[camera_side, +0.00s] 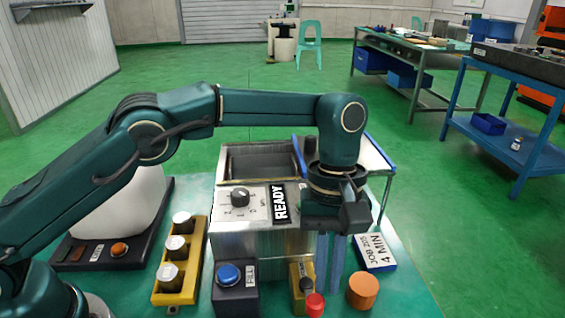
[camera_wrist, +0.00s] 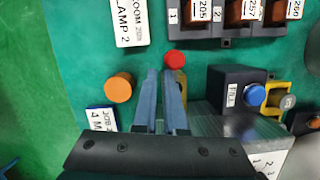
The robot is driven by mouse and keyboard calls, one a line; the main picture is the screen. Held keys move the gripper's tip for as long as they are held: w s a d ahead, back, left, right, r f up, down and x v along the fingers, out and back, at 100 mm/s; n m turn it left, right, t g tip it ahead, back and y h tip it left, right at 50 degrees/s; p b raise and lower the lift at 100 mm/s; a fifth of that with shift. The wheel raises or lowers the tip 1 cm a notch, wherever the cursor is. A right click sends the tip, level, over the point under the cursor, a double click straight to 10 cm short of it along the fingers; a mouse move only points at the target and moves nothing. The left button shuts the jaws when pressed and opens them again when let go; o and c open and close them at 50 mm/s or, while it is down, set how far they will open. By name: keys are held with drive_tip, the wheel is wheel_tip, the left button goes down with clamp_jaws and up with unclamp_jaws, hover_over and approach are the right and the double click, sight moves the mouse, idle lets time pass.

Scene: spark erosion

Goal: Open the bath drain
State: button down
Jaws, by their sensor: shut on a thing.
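In the wrist view, the red knob (camera_wrist: 175,59) shows just beyond the fingertips of my gripper (camera_wrist: 162,76). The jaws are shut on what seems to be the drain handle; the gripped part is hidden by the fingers.
An orange cylinder (camera_side: 363,291) stands close to the right of the fingers. The blue FILL button (camera_side: 229,274) is on the left. A job card (camera_side: 375,252) lies to the right. A yellow rack (camera_side: 180,262) holds several capped items further left.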

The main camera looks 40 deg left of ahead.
drive_tip(key=shift+s+d, duration=0.2)
drive_tip(key=a+r, duration=0.3)
drive_tip(key=a, duration=0.1)
drive_tip(key=w+a+r, duration=0.1)
drive_tip(key=a+r, duration=0.3)
drive_tip(key=w+a+r, duration=0.1)
drive_tip(key=a+r, duration=0.3)
drive_tip(key=shift+w, duration=0.1)
idle(0.4)
